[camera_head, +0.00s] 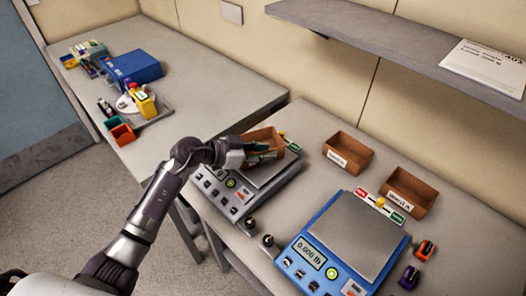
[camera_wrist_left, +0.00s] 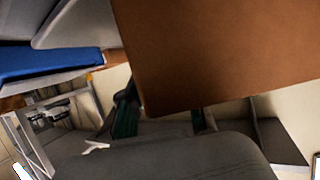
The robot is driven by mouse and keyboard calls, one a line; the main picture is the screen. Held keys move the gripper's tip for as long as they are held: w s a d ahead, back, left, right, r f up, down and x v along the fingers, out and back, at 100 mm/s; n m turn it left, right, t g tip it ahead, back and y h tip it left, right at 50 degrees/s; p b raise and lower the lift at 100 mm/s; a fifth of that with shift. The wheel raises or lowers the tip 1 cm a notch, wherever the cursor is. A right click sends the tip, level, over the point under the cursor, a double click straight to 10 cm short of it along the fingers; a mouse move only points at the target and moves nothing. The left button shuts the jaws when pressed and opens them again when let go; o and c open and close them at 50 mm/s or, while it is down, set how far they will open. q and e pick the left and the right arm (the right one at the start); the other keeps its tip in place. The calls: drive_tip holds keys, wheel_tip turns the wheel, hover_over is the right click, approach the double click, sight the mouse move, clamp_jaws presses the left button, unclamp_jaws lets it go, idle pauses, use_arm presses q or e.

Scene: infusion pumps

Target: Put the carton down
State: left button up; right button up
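A brown open carton (camera_head: 262,137) is over the left grey scale (camera_head: 222,192) in the head view. My left gripper (camera_head: 266,155) comes in from the left and is at the carton's near side, with its fingers against the carton wall. The fingers hide part of the carton. In the left wrist view the carton (camera_wrist_left: 225,50) fills the upper right, and the dark green fingertips (camera_wrist_left: 162,122) show at its lower edge. The gripper appears shut on the carton. Whether the carton's bottom touches the scale's pan is hidden. My right gripper is not in view.
A blue scale (camera_head: 355,235) stands in front on the same table. Two more brown cartons (camera_head: 347,152) (camera_head: 408,191) with labels stand behind it. Orange (camera_head: 425,250) and purple (camera_head: 410,277) small items lie at the right. A shelf (camera_head: 400,45) overhangs the back.

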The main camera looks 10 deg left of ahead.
use_arm(q)
drive_tip(key=b+v, duration=0.1)
drive_tip(key=v, duration=1.1)
drive_tip(key=shift+r, duration=0.1)
idle(1.9)
